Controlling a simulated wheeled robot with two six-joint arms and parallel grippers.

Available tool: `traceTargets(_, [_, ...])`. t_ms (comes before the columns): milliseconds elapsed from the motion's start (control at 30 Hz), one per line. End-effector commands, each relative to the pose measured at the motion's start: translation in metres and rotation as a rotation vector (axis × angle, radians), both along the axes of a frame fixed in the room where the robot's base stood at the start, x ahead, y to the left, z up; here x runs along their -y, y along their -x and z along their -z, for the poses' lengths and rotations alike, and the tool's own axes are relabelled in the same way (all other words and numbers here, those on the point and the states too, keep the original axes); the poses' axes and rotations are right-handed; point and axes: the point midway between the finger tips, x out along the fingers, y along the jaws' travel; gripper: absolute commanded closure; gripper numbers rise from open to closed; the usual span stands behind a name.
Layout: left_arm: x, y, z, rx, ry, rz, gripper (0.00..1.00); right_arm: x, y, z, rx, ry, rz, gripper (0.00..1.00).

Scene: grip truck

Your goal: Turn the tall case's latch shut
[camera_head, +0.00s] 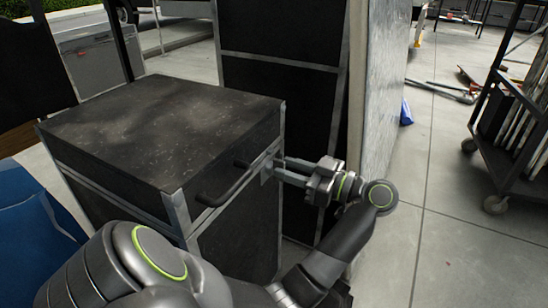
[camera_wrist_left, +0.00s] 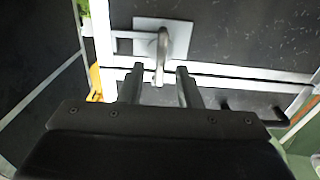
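A black case (camera_head: 160,125) with metal edges stands close in front in the head view. Its latch (camera_head: 267,169) is a small metal piece near the top of the side by the right corner. In the left wrist view the latch (camera_wrist_left: 162,47) shows as a grey lever on a pale square plate. My left gripper (camera_head: 281,168) reaches the latch from the right. In the left wrist view its two fingers (camera_wrist_left: 161,75) are apart, with the lever's end between them and gaps visible on both sides. My right gripper is not in view.
A black bar handle (camera_head: 226,186) sticks out from the case left of the latch. A taller black case (camera_head: 282,85) stands directly behind, beside a pale panel (camera_head: 377,85).

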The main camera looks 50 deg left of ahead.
Motion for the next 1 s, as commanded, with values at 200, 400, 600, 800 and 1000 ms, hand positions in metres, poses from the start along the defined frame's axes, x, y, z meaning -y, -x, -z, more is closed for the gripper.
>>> traceTargets(200, [-0.005, 0.001, -0.0001, 0.0, -0.001, 0.0, 0.69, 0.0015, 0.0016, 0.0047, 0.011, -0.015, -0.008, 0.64])
traceTargets(400, [-0.0052, 0.0011, -0.0005, 0.0, 0.0, 0.0, 0.69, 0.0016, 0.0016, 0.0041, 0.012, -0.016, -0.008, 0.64])
traceTargets(600, [-0.0051, 0.0011, -0.0004, -0.001, 0.0, 0.0, 0.91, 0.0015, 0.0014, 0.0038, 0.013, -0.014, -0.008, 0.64])
traceTargets(800, [-0.005, 0.0012, -0.0002, -0.001, 0.0, -0.001, 1.0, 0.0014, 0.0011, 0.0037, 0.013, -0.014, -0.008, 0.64])
traceTargets(1000, [-0.0049, 0.0015, -0.0008, 0.013, -0.004, -0.001, 1.0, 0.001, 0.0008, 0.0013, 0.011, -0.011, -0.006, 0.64])
